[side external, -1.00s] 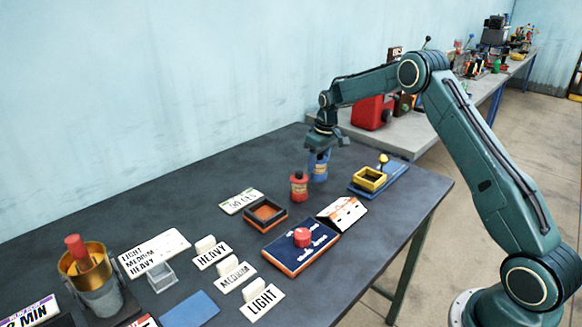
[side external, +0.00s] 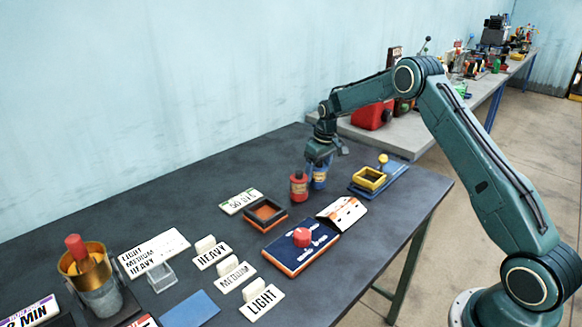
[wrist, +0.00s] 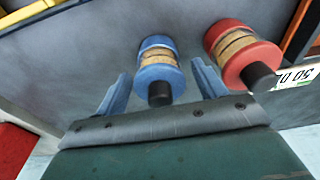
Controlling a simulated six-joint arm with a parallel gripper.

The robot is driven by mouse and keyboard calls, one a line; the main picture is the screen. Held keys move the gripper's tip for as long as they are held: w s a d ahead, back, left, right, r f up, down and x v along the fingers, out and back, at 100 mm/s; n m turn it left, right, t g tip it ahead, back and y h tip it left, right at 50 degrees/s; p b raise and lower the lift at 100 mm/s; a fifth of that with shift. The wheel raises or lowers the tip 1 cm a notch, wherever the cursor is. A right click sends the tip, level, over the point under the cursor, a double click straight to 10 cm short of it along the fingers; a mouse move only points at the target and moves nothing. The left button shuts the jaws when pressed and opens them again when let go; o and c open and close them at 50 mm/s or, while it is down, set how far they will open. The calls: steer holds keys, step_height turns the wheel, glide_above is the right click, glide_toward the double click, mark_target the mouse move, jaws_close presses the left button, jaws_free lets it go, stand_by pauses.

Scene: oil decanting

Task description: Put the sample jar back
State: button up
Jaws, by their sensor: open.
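A blue jar (side external: 319,178) with a tan band and a dark cap stands on the dark table, right beside a red jar (side external: 299,187) of similar shape. I cannot tell which one is the sample jar. My gripper (side external: 320,160) is directly above the blue jar and hides its top in the side view. In the wrist view, the blue jar (wrist: 158,65) lies between my open fingers (wrist: 161,85), with a visible gap on each side. The red jar (wrist: 242,52) is just outside the right finger.
A yellow open box on a blue base (side external: 370,180) is right of the jars. An orange-lined tray (side external: 265,214) and a dark blue panel with a red knob (side external: 302,245) are nearer. Label cards, a small clear box (side external: 161,277) and a brass-rimmed pot (side external: 95,285) stand at left.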

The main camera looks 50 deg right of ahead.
steer(key=shift+r, duration=0.1)
step_height(320, 180, up, 12)
steer(key=s, duration=0.1)
steer(key=shift+s, duration=0.4)
steer(key=shift+r, duration=0.1)
stand_by(0.7)
steer(key=s+a+r+t, duration=0.2)
steer(key=s+a+r, duration=1.15)
steer(key=s, duration=0.25)
steer(key=s+a+f+t, duration=0.1)
steer(key=s+a, duration=0.2)
steer(key=s, duration=0.8)
steer(key=s+a+f+t, duration=0.1)
steer(key=s+a+f, duration=0.1)
steer(key=s, duration=0.9)
steer(key=shift+a, duration=0.5)
